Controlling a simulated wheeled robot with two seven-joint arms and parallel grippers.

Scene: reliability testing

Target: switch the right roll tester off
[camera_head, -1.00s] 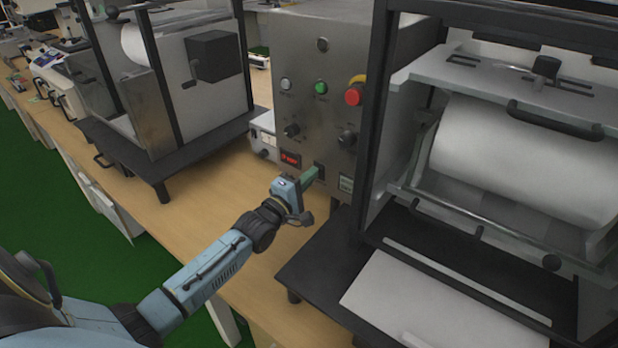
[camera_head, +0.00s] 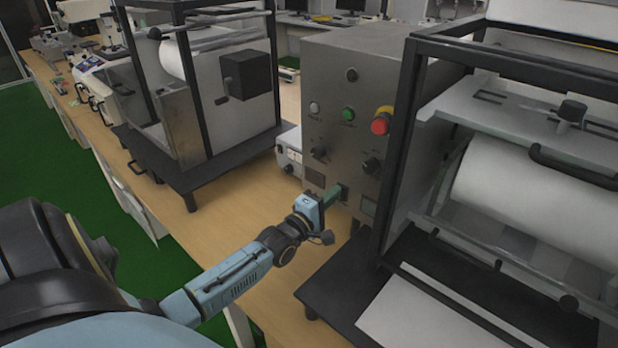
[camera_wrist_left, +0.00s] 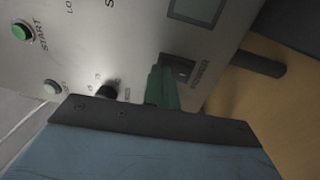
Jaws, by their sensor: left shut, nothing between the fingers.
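The right roll tester has a grey control box (camera_head: 345,75) beside its black frame and white roll (camera_head: 540,190). My right gripper is not in view.
The panel also carries a green start button (camera_head: 348,114), a red stop button (camera_head: 380,125) and dark knobs (camera_head: 371,166). Another roll tester (camera_head: 185,110) stands to the left on the wooden bench (camera_head: 215,236). A white sheet (camera_head: 425,318) lies at the lower right.

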